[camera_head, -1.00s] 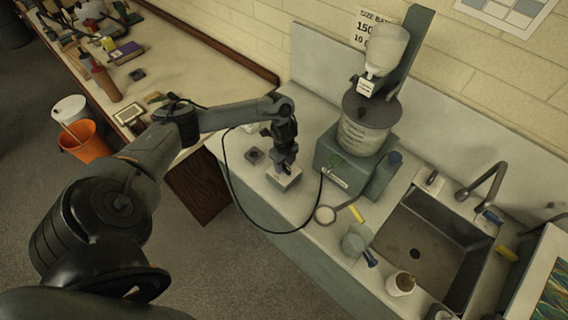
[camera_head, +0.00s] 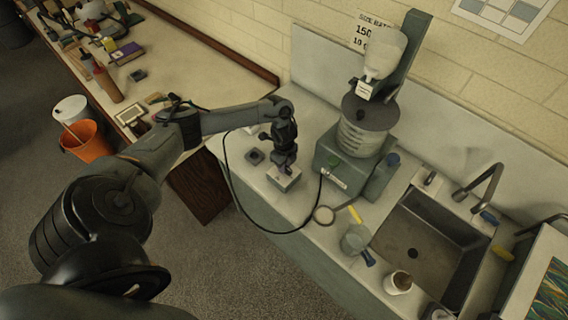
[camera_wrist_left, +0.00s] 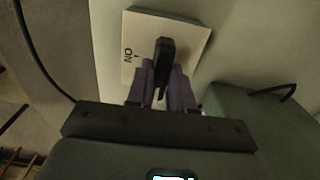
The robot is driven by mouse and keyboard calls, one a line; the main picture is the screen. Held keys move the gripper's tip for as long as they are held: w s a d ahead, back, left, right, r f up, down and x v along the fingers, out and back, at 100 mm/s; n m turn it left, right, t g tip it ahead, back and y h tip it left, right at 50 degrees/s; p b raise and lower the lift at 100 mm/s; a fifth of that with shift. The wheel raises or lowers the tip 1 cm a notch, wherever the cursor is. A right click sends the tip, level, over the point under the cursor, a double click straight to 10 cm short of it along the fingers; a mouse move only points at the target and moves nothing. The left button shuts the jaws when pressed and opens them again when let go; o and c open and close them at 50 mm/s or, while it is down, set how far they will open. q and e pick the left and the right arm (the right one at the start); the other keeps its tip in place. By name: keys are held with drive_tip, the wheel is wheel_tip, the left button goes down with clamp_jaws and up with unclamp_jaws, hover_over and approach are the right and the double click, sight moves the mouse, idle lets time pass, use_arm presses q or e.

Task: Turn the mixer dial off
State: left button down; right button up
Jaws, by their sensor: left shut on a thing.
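The mixer dial is a black elongated knob (camera_wrist_left: 165,52) on a pale box that bears an "ON" mark, to the left of the knob in the left wrist view. The box (camera_head: 291,184) sits on the counter to the left of the mixer (camera_head: 338,165) in the head view. My left gripper (camera_head: 285,168) points down over the box. In the left wrist view its purplish fingers (camera_wrist_left: 163,80) are shut on the knob. In the head view the knob is hidden by the gripper. My right gripper is in neither view.
A black cable (camera_head: 235,190) loops from the box area over the counter's front edge. A small dark square (camera_head: 254,156) lies left of the box.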

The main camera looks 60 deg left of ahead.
use_arm(q)
drive_tip(key=c, duration=1)
unclamp_jaws()
drive_tip(key=shift+r, duration=0.1)
wheel_tip(320, 180, up, 11)
drive_tip(key=p, duration=0.1)
drive_tip(key=shift+f+p, duration=0.25)
drive_tip(key=shift+p, duration=0.05)
